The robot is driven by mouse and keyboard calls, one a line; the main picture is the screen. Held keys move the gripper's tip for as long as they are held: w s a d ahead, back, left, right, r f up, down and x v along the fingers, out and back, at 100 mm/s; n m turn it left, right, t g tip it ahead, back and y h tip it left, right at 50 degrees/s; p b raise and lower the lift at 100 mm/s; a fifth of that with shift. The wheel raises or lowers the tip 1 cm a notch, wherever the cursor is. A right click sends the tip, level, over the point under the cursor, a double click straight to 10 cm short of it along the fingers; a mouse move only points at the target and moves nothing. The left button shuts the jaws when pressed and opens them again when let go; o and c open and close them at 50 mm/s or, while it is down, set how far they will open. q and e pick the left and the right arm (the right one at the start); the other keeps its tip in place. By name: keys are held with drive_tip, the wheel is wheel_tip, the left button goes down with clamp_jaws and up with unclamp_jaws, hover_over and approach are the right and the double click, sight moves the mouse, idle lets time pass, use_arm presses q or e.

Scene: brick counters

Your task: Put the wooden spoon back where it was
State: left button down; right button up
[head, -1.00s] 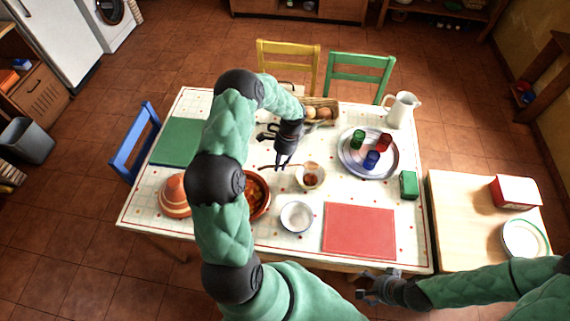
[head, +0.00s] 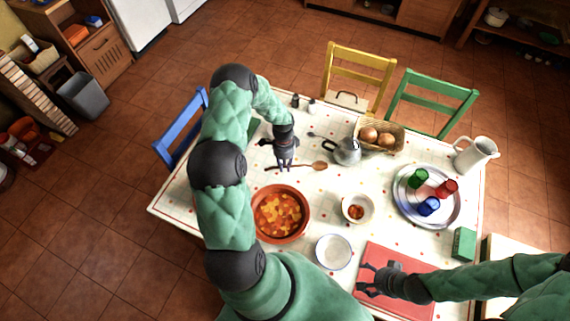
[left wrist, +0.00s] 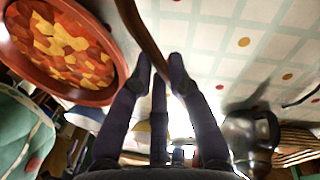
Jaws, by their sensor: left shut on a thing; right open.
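The wooden spoon (head: 319,166) lies level across the picture in the head view, its bowl end to the right. My left gripper (head: 283,166) is shut on its handle, beyond the stew dish (head: 271,238). In the left wrist view, the handle (left wrist: 146,36) runs between the fingertips (left wrist: 160,70), and the dish (left wrist: 115,88) is at the left. I cannot tell whether the spoon touches the tablecloth. My right gripper (head: 366,280) is open and empty over the red placemat (head: 400,258).
A metal kettle (head: 347,151) stands right of the spoon, with a basket (head: 398,148) behind. A small bowl of sauce (head: 347,219), a white bowl (head: 333,251) and a round tray with cups (head: 408,208) occupy the table. Cloth between spoon and sauce bowl is clear.

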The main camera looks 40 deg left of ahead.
use_arm(q)
drive_tip(key=shift+d, duration=0.1)
use_arm(e)
drive_tip(key=shift+d, duration=0.1)
drive_tip(key=shift+f, duration=0.15)
use_arm(q)
drive_tip(key=shift+f+b, duration=0.3)
drive_tip(key=shift+b, duration=0.15)
use_arm(e)
drive_tip(key=shift+f, duration=0.3)
use_arm(q)
drive_tip(key=shift+f+b, duration=2.05)
drive_tip(key=shift+f, duration=0.4)
use_arm(e)
drive_tip(key=shift+f, duration=2.05)
use_arm(q)
drive_tip(key=c, duration=1.1)
unclamp_jaws()
drive_tip(key=shift+r, duration=0.1)
wheel_tip(320, 180, up, 12)
drive_tip(key=w+a, duration=0.1)
drive_tip(key=shift+w+a+f, duration=0.2)
drive_tip(key=shift+w+a, duration=0.05)
drive_tip(key=shift+a, duration=0.15)
